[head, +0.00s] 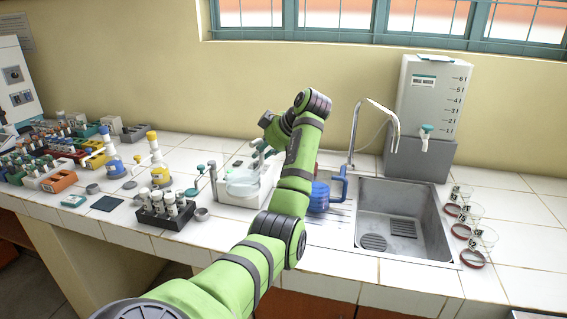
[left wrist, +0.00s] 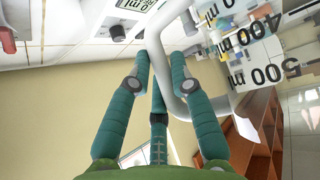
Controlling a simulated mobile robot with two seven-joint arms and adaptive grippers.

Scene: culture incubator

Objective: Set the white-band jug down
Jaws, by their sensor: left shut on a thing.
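My left gripper (left wrist: 159,78) is shut on the white handle (left wrist: 155,48) of a clear jug (left wrist: 270,62) with dark ml marks, which fills the upper right of the left wrist view. No separate white band can be made out there. In the head view my left arm reaches to the middle of the bench, and the gripper (head: 262,152) is partly hidden behind it. A clear round vessel (head: 242,184) shows at a white bench device (head: 232,199) by the gripper. I cannot tell whether the jug touches anything below it. My right gripper is not in view.
A blue jug (head: 320,198) stands right of my arm, beside the sink (head: 402,215). A tap (head: 355,130) and water tank (head: 430,95) stand behind. A dark vial rack (head: 166,212) and coloured racks (head: 50,180) stand left.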

